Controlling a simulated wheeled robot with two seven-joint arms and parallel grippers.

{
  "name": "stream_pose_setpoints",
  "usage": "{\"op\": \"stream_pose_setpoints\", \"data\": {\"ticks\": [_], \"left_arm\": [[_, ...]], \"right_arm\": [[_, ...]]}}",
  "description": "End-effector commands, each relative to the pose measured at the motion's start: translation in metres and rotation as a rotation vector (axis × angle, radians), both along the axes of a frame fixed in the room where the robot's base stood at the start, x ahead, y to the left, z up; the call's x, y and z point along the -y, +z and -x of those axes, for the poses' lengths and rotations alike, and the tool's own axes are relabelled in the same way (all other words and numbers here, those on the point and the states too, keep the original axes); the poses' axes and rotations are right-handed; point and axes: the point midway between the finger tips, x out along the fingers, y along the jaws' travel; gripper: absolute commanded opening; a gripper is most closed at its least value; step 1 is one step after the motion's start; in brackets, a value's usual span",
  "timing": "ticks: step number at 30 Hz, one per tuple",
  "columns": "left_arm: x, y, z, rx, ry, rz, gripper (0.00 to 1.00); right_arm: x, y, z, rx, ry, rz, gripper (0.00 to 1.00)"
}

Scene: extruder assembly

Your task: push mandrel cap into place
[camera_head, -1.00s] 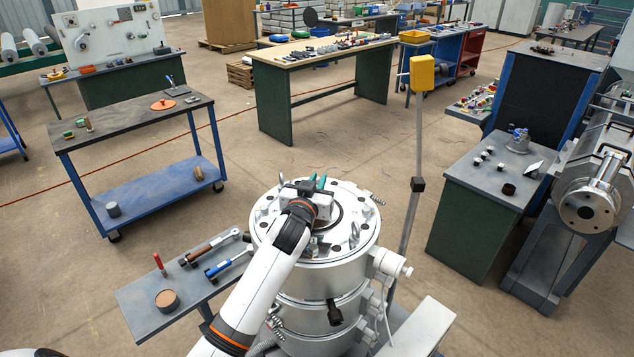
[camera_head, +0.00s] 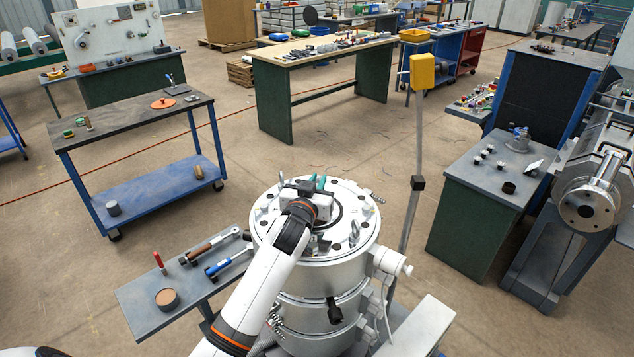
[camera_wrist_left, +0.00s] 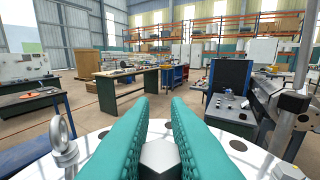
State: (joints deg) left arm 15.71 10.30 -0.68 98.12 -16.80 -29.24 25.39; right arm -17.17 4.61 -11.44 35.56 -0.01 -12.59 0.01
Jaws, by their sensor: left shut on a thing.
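The extruder die head (camera_head: 330,268) is a tall silver cylinder with a round, bolted top plate (camera_head: 362,232). My left gripper (camera_head: 316,184) is over the middle of this plate, with its teal fingertips pointing away from me. In the left wrist view its two ribbed teal fingers flank a grey faceted piece (camera_wrist_left: 160,158), probably the mandrel cap, and are shut on it. The arm and gripper hide most of the piece in the head view. I cannot tell how far it is seated. My right gripper is not in view.
Lifting eyes stand on the plate; one eye bolt (camera_wrist_left: 60,135) is close left of the fingers. A grey side shelf (camera_head: 150,311) holds tools and a round brown-topped part (camera_head: 167,299). A pole with a yellow box (camera_head: 422,72) rises behind right. Floor beyond is open.

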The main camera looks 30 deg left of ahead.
Motion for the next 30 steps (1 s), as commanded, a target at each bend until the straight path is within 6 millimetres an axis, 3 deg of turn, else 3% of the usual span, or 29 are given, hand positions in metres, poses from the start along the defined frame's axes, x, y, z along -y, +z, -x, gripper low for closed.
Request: {"op": "stream_pose_setpoints", "data": {"ticks": [23, 24, 28, 30], "left_arm": [[0.000, -0.015, 0.000, 0.004, 0.000, -0.001, 0.00], [0.000, -0.014, 0.000, 0.004, 0.000, -0.001, 0.20], [0.000, -0.014, 0.000, 0.003, 0.000, -0.001, 0.41], [0.000, -0.014, 0.000, 0.002, 0.000, 0.000, 0.41]], "right_arm": [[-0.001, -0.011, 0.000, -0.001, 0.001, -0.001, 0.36], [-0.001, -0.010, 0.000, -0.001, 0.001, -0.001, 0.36], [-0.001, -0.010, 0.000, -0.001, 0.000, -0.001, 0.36], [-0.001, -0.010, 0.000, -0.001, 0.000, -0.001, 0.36]]}}
